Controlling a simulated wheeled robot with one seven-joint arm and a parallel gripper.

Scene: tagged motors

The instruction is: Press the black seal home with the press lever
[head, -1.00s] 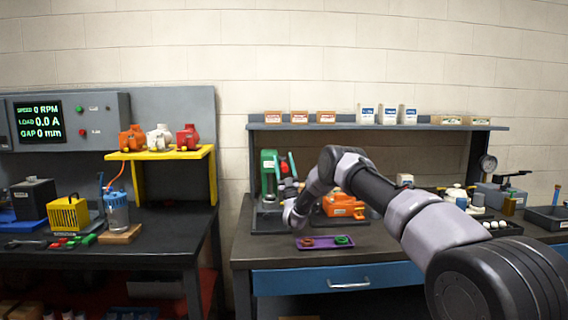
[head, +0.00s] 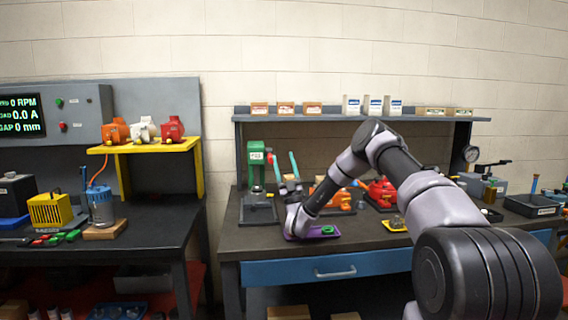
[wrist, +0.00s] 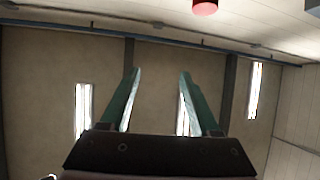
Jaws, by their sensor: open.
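The green press (head: 256,166) stands on its dark base at the left of the right-hand bench. The red knob (head: 271,158) of its lever is beside the press head, and a red knob also shows at the top edge of the wrist view (wrist: 204,6). My gripper (head: 284,155) points upward, its two teal fingers apart and empty, just right of the knob. In the wrist view my gripper (wrist: 160,72) has only wall and ceiling between its fingers. I cannot make out the black seal in either view.
A purple tray (head: 300,238) with a green ring (head: 327,230) lies in front, partly behind my wrist. An orange motor (head: 335,196) and a red motor (head: 382,191) stand to the right, near a small yellow tray (head: 394,225). A shelf (head: 350,118) with boxes runs above.

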